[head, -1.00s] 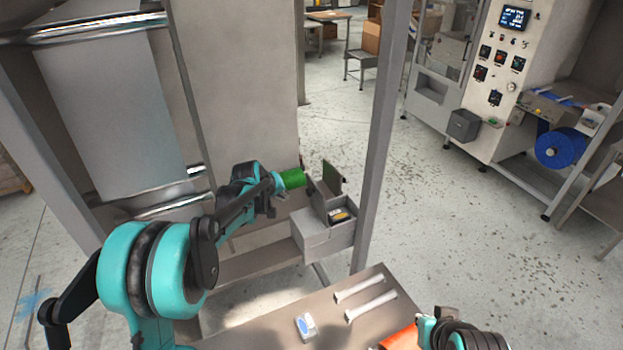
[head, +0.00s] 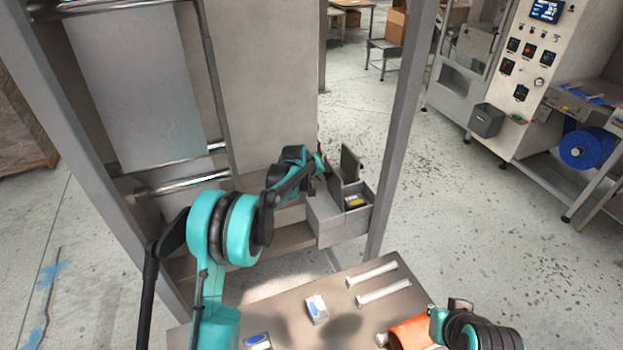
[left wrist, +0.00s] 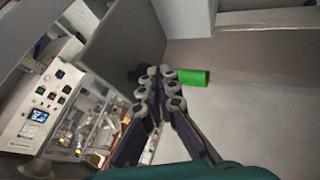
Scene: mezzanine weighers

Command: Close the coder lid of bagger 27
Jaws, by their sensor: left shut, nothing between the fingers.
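The coder box (head: 325,220) of the bagger is a grey open-topped housing on the frame, with a yellow-and-dark part (head: 356,201) inside. Its lid (head: 350,164) stands up, open, as a dark panel. My left gripper (head: 322,168) is at the lid's left side in the head view. In the left wrist view its fingers (left wrist: 160,76) are shut and empty, with a large grey panel, apparently the lid (left wrist: 125,45), close by on the left. Whether they touch is unclear. My right gripper (head: 460,304) is at the bottom right; its fingers are not clear.
A green cylinder (left wrist: 192,77) shows just beyond the left fingertips. A frame post (head: 401,130) rises right of the box. The table (head: 285,325) below holds two pale bars (head: 383,291), small blue-and-white packs (head: 317,308) and an orange item (head: 410,333). Another machine stands back right.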

